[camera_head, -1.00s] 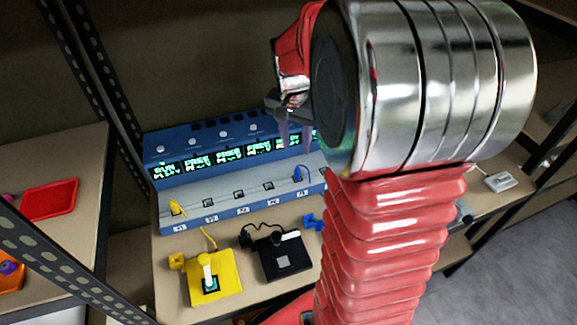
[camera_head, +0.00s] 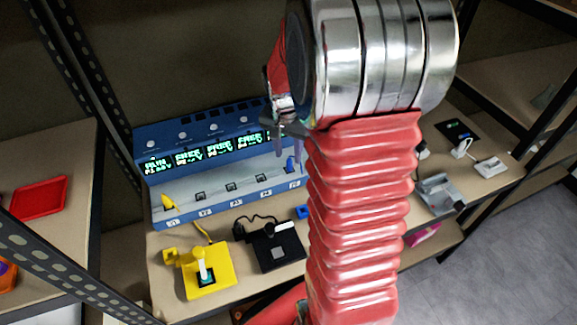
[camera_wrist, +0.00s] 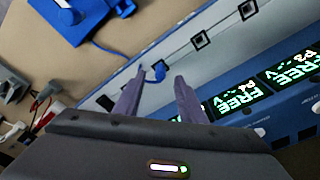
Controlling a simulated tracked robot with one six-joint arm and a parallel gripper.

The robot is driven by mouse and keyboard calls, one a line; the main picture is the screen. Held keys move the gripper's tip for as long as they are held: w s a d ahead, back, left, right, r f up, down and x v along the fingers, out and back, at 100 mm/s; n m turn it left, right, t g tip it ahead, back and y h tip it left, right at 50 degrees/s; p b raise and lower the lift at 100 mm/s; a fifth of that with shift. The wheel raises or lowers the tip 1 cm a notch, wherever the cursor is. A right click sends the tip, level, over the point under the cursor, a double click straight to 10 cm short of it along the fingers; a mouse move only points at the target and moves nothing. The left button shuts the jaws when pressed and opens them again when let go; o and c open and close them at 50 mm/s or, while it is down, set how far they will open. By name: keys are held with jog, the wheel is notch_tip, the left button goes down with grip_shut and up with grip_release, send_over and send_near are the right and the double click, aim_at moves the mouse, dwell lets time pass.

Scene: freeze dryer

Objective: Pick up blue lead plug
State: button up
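The blue lead plug (camera_head: 290,163) stands at the right end of the socket row on the blue device (camera_head: 165,190), beside my arm in the head view. In the head view my gripper (camera_head: 287,150) hangs close to the plug; contact cannot be told. A blue box (camera_wrist: 75,18) lies at the upper left of the wrist view.
A yellow plug (camera_head: 168,202) sits at the left end of the row, with empty sockets between. A yellow box (camera_head: 206,270) and a black box (camera_head: 278,246) lie in front. Lit displays (camera_head: 190,157) line the device's back. A grey device (camera_head: 438,193) stands right of my arm.

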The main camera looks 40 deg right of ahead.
aim_at(289, 160)
jog(key=shift+f, duration=0.25)
jog(key=shift+w+d+f, duration=0.1)
jog(key=shift+d+f, duration=0.05)
jog(key=shift+f, duration=0.65)
jog(key=shift+w+d+f, duration=0.15)
jog(key=shift+f, duration=0.7)
jog(key=shift+w+d+f, duration=0.1)
jog(key=shift+d+f, duration=0.05)
jog(key=shift+f, duration=0.65)
jog(key=shift+c, duration=0.2)
grip_shut()
